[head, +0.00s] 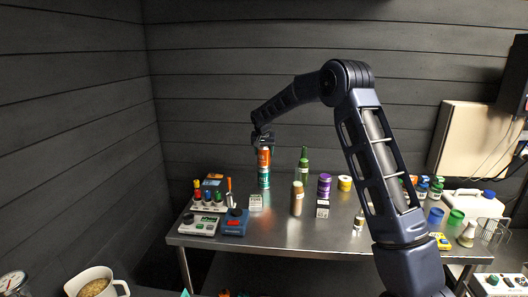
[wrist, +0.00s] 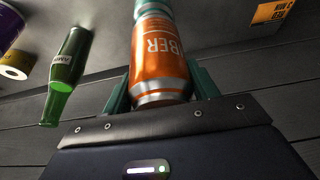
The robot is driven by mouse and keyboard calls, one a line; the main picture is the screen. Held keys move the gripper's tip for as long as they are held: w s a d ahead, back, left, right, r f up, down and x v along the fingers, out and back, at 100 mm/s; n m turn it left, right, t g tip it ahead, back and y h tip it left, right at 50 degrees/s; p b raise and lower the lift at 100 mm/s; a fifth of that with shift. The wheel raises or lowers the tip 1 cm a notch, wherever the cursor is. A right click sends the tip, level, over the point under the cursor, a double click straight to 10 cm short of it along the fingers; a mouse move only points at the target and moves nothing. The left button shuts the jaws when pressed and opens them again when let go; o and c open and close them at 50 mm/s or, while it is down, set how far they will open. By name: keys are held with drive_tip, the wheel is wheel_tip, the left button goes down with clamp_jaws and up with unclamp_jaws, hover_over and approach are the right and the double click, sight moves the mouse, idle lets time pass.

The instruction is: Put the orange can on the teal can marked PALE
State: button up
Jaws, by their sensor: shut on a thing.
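The orange can (head: 264,157), lettered "BER" in the wrist view (wrist: 158,55), is upright between the fingers of my gripper (head: 263,146). My gripper is shut on it; the teal fingers show on both sides of the can in the wrist view (wrist: 160,92). The teal can (head: 264,178) stands on the steel table directly below the orange can, and a bit of it shows in the wrist view (wrist: 152,7). The two cans look in line with no visible gap; I cannot tell whether they touch. The word on the teal can is not readable.
A small white box (head: 256,202) stands in front of the teal can. Control boxes (head: 234,222) fill the left front.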

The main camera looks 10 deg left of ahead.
drive_tip(key=o, duration=1.2)
drive_tip(key=v, duration=1.2)
drive_tip(key=s+d+r, duration=0.5)
drive_tip(key=s+d, duration=0.5)
drive_tip(key=d, duration=0.4)
drive_tip(key=s+d+r, duration=0.5)
drive_tip(key=s+d, duration=0.5)
drive_tip(key=d, duration=0.4)
drive_tip(key=s+d+f, duration=0.2)
drive_tip(key=s+d, duration=0.2)
drive_tip(key=s, duration=0.5)
drive_tip(key=s+d+f, duration=0.3)
drive_tip(key=s+d, duration=0.2)
drive_tip(key=s, duration=0.4)
drive_tip(key=s+d+f, duration=0.3)
drive_tip(key=s+d, duration=0.1)
drive_tip(key=s, duration=0.5)
drive_tip(key=shift+s+d, duration=0.25)
drive_tip(key=shift+s, duration=0.05)
